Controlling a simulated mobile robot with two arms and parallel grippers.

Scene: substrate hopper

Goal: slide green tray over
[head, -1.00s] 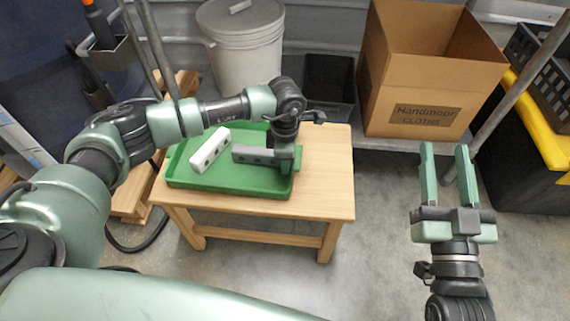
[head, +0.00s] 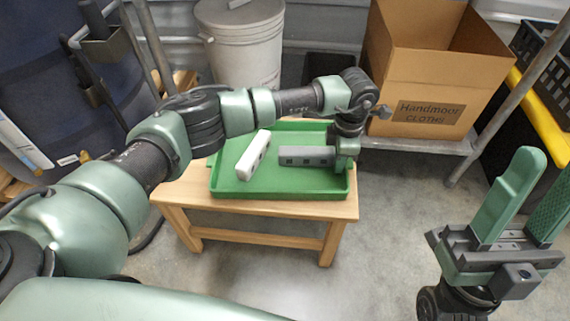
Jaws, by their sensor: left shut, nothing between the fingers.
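The green tray (head: 285,193) lies flat on a small wooden table, its right end close to the table's right edge. In it lie a white block (head: 253,157) with dark square holes, set at a slant, and a grey block (head: 306,156) with similar holes. My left gripper (head: 345,162) points down at the tray's right end, shut and empty. It seems to be just inside the right wall; the exact contact is hidden. The grey block's right end is beside its fingers. My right gripper (head: 532,195) is open and empty at the right, away from the table.
The wooden table (head: 178,190) has bare top at its left. Behind it stand a lidded grey bin (head: 243,50) and a dark box. A cardboard box (head: 430,108) sits on a low shelf at back right. A slanted metal pole (head: 500,110) stands near my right gripper.

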